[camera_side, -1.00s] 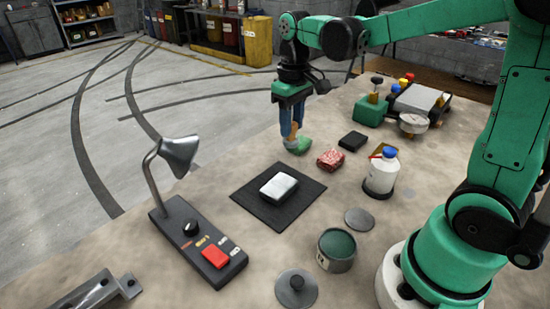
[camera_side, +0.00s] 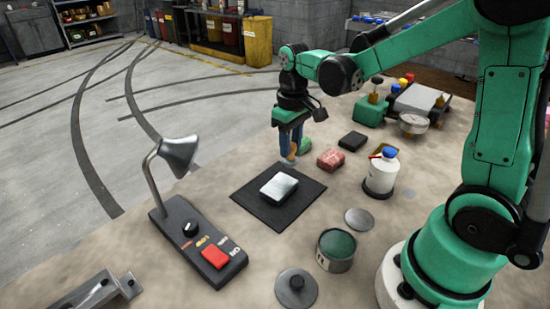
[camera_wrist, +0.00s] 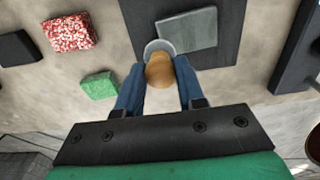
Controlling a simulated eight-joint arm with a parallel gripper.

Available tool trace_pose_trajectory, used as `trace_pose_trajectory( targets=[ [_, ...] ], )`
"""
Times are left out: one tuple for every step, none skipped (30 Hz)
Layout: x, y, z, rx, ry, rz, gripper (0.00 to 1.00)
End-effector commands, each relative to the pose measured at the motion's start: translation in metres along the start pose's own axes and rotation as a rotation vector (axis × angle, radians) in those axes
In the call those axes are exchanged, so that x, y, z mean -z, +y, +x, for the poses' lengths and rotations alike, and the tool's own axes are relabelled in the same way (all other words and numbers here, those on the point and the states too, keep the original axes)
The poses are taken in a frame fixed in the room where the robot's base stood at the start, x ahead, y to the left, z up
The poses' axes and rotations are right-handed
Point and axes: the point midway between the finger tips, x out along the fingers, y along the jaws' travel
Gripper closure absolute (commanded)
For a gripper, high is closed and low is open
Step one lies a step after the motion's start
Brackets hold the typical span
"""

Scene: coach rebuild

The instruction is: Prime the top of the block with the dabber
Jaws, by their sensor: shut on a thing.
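My gripper (camera_side: 289,153) is shut on the dabber, with its two blue fingers on either side of the tan wooden handle (camera_wrist: 160,72). The dabber's pale grey round head (camera_wrist: 160,47) points down past the fingertips. The block (camera_side: 279,186) is a light silvery slab lying flat on the black mat (camera_side: 262,208). The gripper is behind the block in the side view, above the bench beyond the mat's far edge. In the wrist view the block (camera_wrist: 187,32) lies just beyond the dabber head, which overlaps its near left corner in the picture. Contact cannot be told.
A green pad (camera_side: 306,143) is close beside my gripper, with a red speckled block (camera_side: 331,160) and a black block (camera_side: 352,141) to the right. An open green tin (camera_side: 337,248), a blue-capped bottle (camera_side: 381,172) and a lamp with a switch box (camera_side: 198,240) surround the mat.

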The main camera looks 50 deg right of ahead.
Motion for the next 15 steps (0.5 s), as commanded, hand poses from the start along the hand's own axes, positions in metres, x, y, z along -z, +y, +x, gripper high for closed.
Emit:
trace_pose_trajectory(
  targets=[
    [0.0,0.0,0.005,0.0,0.0,0.0,1.0],
    [0.0,0.0,0.007,0.0,0.0,0.0,1.0],
    [0.0,0.0,0.011,0.0,0.0,0.0,1.0],
    [0.0,0.0,0.014,0.0,0.0,0.0,1.0],
    [0.0,0.0,0.017,0.0,0.0,0.0,1.0],
    [0.0,0.0,0.02,0.0,0.0,0.0,1.0],
    [0.0,0.0,0.024,0.0,0.0,0.0,1.0],
    [0.001,0.0,0.029,0.0,0.0,0.0,1.0],
    [0.001,0.0,0.036,0.0,0.0,0.0,1.0],
    [0.0,-0.004,0.034,0.0,0.0,-0.003,1.0],
    [0.0,-0.008,0.034,0.0,0.0,-0.003,1.0],
    [0.0,-0.011,0.034,0.0,0.0,-0.004,1.0],
    [0.0,-0.014,0.034,0.0,0.0,-0.004,1.0],
    [-0.001,-0.017,0.034,0.0,0.0,-0.003,1.0],
    [-0.001,-0.021,0.034,0.0,0.0,-0.004,1.0]
  ],
)
